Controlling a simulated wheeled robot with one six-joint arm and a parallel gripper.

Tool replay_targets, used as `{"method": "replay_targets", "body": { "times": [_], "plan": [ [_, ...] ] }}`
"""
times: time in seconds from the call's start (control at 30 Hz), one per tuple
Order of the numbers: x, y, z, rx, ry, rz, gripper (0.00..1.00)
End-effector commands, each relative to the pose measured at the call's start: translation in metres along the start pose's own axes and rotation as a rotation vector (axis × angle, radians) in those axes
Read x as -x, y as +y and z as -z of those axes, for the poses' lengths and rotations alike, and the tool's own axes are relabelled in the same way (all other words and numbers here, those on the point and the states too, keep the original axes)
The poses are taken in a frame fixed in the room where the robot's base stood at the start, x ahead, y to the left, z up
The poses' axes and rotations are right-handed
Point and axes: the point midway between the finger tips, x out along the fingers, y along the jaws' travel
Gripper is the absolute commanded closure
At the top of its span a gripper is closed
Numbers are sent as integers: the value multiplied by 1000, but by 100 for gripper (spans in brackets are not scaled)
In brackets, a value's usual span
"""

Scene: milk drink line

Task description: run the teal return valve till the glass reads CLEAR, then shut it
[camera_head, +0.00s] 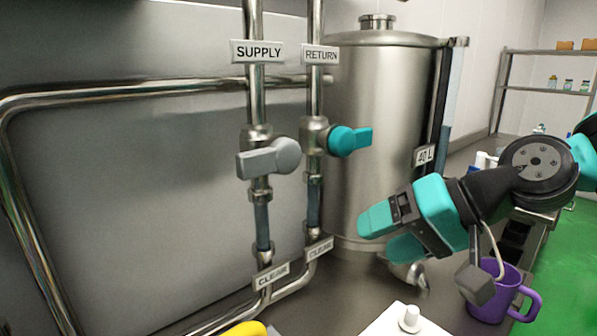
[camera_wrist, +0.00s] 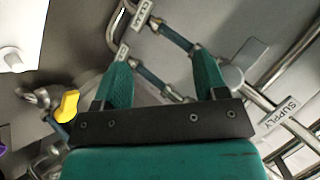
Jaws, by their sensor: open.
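In the head view, the teal return valve (camera_head: 350,140) sits on the right pipe under the RETURN plate (camera_head: 320,55). Its handle points right, across the upright pipe. Below it is the return pipe's blue-grey sight glass (camera_head: 314,205), with a plate (camera_head: 320,248) reading CLEAR. The return glass also shows in the wrist view (camera_wrist: 153,82), between the fingers. The teal handle is not visible there; my gripper seems to cover it. My gripper (camera_head: 384,235) is open and empty, lower right of the valve and apart from it, in front of the tank.
The grey supply valve (camera_head: 268,158) is close left of the return valve, its handle across the pipe. Its glass (camera_head: 262,225) has a plate (camera_head: 272,276) reading CLEAR. A steel tank (camera_head: 385,110) stands behind. A purple mug (camera_head: 497,300) and white box (camera_head: 390,322) stand below.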

Motion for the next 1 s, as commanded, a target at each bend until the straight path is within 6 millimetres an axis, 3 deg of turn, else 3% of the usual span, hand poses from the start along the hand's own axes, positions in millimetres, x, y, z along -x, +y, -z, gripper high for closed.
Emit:
{"method": "replay_targets", "body": {
  "times": [0.03,0.1,0.2,0.3,0.43,1.0],
  "plan": [
    [0,-6,-36,122,-108,-73,34],
    [6,-2,-77,256,-246,-172,34],
    [21,7,-117,387,-391,-269,34],
    [33,14,-137,452,-474,-321,34],
    [38,19,-144,474,-509,-341,34],
    [38,18,-143,469,-505,-340,34]
  ]
}}
